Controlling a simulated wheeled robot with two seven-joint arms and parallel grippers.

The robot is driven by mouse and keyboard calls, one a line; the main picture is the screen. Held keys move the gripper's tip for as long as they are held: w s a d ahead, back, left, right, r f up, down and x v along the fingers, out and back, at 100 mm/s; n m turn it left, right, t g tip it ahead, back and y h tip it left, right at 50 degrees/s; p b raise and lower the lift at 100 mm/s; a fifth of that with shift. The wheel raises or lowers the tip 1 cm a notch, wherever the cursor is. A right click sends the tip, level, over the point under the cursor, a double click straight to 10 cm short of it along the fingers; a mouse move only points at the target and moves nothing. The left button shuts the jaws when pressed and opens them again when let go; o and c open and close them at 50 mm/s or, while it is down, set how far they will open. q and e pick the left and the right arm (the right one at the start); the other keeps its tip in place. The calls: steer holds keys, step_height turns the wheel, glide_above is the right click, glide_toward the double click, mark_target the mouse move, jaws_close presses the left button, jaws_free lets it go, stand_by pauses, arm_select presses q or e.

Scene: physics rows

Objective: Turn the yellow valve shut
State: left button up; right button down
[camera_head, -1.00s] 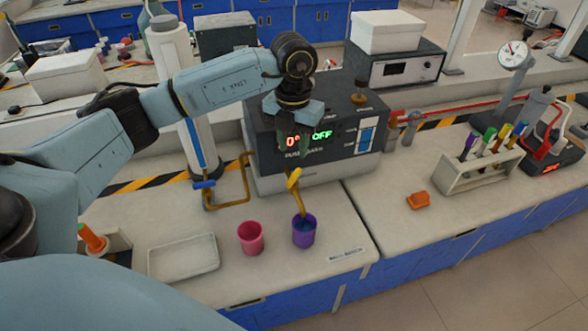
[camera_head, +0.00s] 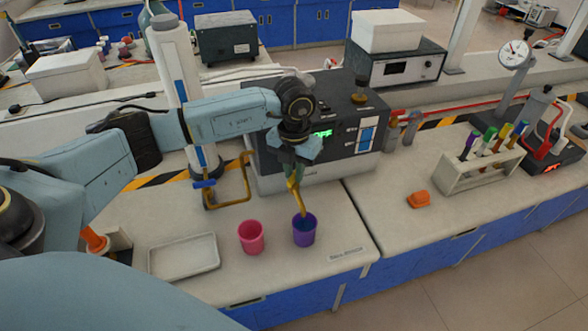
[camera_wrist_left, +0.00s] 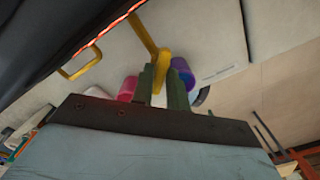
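The yellow valve (camera_head: 294,187) is on a yellow pipe at the front of the dark instrument, above a purple cup (camera_head: 304,231). My left gripper (camera_head: 292,172) points down and is at the valve, partly covering it. In the left wrist view, the yellow valve handle (camera_wrist_left: 162,62) lies between the two green fingers of my left gripper (camera_wrist_left: 163,82). The gap on each side is too small to tell whether the fingers press on the handle. The purple cup (camera_wrist_left: 183,74) shows just beyond the fingers. My right gripper is not in view.
A pink cup (camera_head: 251,238) stands left of the purple cup, and a white tray (camera_head: 184,256) lies further left. A bent yellow pipe (camera_head: 246,178) stands left of the instrument (camera_head: 270,160). An orange piece (camera_head: 418,200) and a test tube rack (camera_head: 480,172) are to the right.

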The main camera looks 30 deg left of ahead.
arm_select(q)
jaws_close()
steer(key=shift+m, duration=0.3)
steer(key=m+b, duration=0.2)
steer(key=m, duration=0.2)
steer(key=shift+m+b, duration=1.05)
steer(key=shift+m, duration=1.25)
steer(key=shift+o, duration=2.3)
jaws_free()
steer(key=shift+r, duration=0.1)
